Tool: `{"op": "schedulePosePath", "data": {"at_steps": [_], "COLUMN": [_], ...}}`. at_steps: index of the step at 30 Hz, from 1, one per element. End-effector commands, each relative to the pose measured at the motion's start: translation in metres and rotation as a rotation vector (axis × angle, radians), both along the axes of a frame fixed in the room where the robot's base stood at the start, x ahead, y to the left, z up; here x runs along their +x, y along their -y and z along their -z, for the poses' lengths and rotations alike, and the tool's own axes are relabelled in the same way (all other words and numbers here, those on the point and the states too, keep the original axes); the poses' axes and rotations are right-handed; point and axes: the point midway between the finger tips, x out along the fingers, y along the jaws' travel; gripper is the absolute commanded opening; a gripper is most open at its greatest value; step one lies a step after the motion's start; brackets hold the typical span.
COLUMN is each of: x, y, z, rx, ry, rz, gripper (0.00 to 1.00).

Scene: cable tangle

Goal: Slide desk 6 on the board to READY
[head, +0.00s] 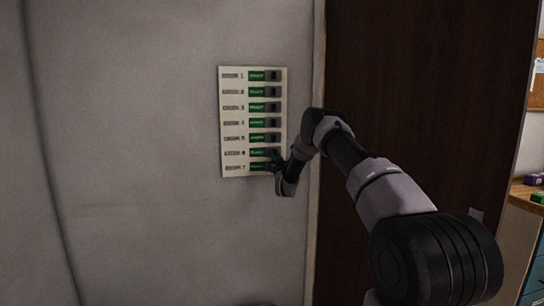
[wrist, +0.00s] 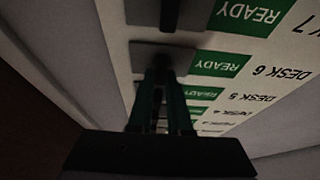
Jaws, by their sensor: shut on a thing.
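The board (head: 234,130), a pale upright panel on the wall, has several desk rows with dark sliders at their right ends. In the wrist view it appears upside down. The desk 6 row (head: 236,153) shows its green READY field, also clear in the wrist view (wrist: 221,64). The dark desk 6 slider (wrist: 140,56) sits beside that field, away from the label. My gripper (wrist: 160,72) is shut on the desk 6 slider's knob, which its fingers mostly hide. In the head view my gripper (head: 276,162) covers the right ends of the lowest rows.
The desk 7 slider knob (wrist: 170,14) stands close to my fingers. The other rows also show green READY fields. A dark brown door or panel (head: 420,80) is right of the board, behind my arm. The wall (head: 130,150) left of the board is clear.

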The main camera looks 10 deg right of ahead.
Motion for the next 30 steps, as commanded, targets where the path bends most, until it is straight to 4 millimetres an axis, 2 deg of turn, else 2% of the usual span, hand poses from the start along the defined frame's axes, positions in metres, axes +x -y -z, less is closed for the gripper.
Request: {"op": "schedulePosePath", "data": {"at_steps": [2, 3, 4, 5, 17, 30], "x": [0.0, 0.0, 0.0, 0.0, -0.006, -0.081], "y": [0.004, 0.004, 0.004, 0.004, 0.003, 0.004], "z": [0.0, 0.0, 0.0, 0.0, 0.003, 0.035], "rx": [0.0, 0.0, 0.0, 0.0, 0.001, 0.001], "ry": [0.0, -0.001, -0.001, -0.001, -0.002, -0.004], "rz": [0.006, 0.007, 0.007, 0.007, 0.004, 0.006], "gripper": [0.0, 0.32, 0.43, 0.47, 0.47, 0.47]}}
